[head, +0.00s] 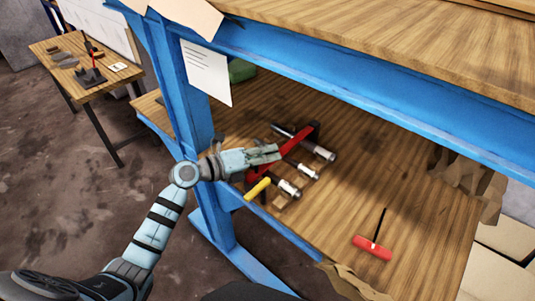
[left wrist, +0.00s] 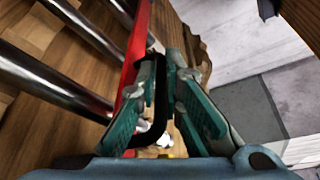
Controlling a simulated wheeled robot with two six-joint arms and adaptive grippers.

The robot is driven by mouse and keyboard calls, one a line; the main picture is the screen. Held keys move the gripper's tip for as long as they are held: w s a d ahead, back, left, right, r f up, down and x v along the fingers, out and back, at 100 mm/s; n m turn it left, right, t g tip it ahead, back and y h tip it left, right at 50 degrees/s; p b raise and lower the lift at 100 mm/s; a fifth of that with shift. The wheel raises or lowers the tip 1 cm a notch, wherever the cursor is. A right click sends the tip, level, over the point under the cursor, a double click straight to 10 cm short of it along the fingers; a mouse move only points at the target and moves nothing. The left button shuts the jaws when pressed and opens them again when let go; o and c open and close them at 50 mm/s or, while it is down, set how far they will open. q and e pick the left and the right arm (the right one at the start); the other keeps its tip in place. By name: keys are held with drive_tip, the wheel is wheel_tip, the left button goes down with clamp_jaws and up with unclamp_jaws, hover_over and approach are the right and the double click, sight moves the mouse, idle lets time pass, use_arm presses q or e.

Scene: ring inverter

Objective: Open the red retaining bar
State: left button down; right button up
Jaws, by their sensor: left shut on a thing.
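The red retaining bar (head: 292,147) lies across several metal cylinders with rods on the lower wooden shelf. In the left wrist view the bar (left wrist: 133,62) runs up beside my fingers, with a black looped handle (left wrist: 160,108) next to it. My left gripper (head: 276,153) is at the bar, and in the left wrist view its teal fingers (left wrist: 166,75) are shut on the black handle. The gripper hides part of the bar in the head view. My right gripper is not in view.
A blue bench frame (head: 385,92) with a wooden top overhangs the shelf. A yellow handle (head: 257,189) sticks out below the gripper. A red-handled tool (head: 372,248) lies on the right of the shelf. A small side table (head: 118,90) stands at the far left.

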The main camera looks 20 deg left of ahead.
use_arm(q)
drive_tip(key=r+p, duration=0.2)
drive_tip(key=p, duration=0.2)
drive_tip(key=w+r+g+y+p, duration=0.1)
drive_tip(key=r+p, duration=0.1)
drive_tip(key=p, duration=0.3)
drive_tip(key=r+g+p, duration=0.1)
drive_tip(key=r+p, duration=0.1)
drive_tip(key=p, duration=0.2)
drive_tip(key=shift+w+d+r+n, duration=0.15)
drive_tip(key=shift+d+r+n, duration=0.15)
drive_tip(key=shift+r, duration=0.1)
drive_tip(key=p, duration=0.1)
drive_tip(key=r+g+p, duration=0.1)
drive_tip(key=shift+w+d+r+y+p, duration=0.15)
drive_tip(key=shift+w+r+y+p, duration=0.15)
drive_tip(key=shift+w+y, duration=0.1)
drive_tip(key=shift+w+d+r+n+g+y+b, duration=0.15)
drive_tip(key=shift+w+d+r+g+y+b, duration=0.1)
drive_tip(key=shift+w+r+g, duration=0.15)
drive_tip(key=shift+w+d+r+n+g+y+b, duration=0.15)
drive_tip(key=shift+w+r+g+y, duration=0.15)
drive_tip(key=shift+w+g, duration=0.2)
drive_tip(key=c, duration=2)
unclamp_jaws()
drive_tip(key=shift+a, duration=0.1)
